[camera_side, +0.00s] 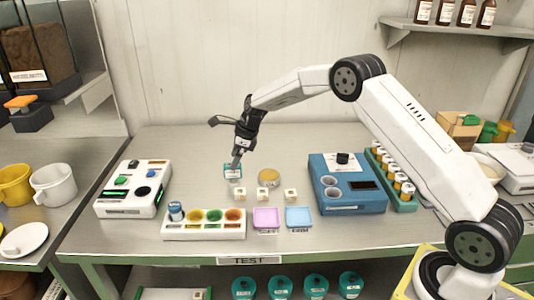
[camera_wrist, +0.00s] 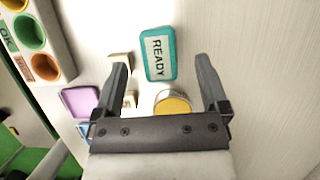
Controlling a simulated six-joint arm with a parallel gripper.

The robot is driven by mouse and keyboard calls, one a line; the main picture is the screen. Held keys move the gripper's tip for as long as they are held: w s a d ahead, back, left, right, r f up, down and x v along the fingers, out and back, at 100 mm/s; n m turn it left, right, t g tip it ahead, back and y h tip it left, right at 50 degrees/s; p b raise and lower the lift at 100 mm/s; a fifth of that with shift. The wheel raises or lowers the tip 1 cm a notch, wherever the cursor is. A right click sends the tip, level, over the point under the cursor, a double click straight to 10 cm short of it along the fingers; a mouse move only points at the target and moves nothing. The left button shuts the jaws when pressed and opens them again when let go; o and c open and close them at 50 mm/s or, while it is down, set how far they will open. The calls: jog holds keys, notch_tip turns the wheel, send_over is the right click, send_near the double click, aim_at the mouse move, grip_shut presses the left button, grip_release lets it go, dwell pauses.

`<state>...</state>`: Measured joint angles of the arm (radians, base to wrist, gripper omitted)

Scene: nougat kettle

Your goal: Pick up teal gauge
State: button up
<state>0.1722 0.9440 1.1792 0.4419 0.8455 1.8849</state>
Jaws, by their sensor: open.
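The teal gauge (camera_side: 232,171) is a small teal block with a white face, on the grey bench in the side view, left of a round yellow dish. In the wrist view the teal gauge (camera_wrist: 174,52) shows its "READY" label, lying beyond and between the fingertips. My gripper (camera_side: 237,158) is just above the gauge in the side view and partly overlaps it; I cannot tell the exact gap. In the wrist view my gripper (camera_wrist: 162,74) has its two dark fingers spread apart, with nothing held between them.
The yellow round dish (camera_side: 269,178) and several small pale cubes (camera_side: 263,193) are close by. Purple (camera_side: 266,218) and blue (camera_side: 298,217) trays lie in front. A white well strip (camera_side: 204,231), white device (camera_side: 133,189) and blue device (camera_side: 346,182) flank them. Bench behind is clear.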

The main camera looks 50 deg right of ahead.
aim_at(233, 175)
jog(key=shift+x, duration=2.6)
jog(key=shift+s, duration=0.1)
grip_shut()
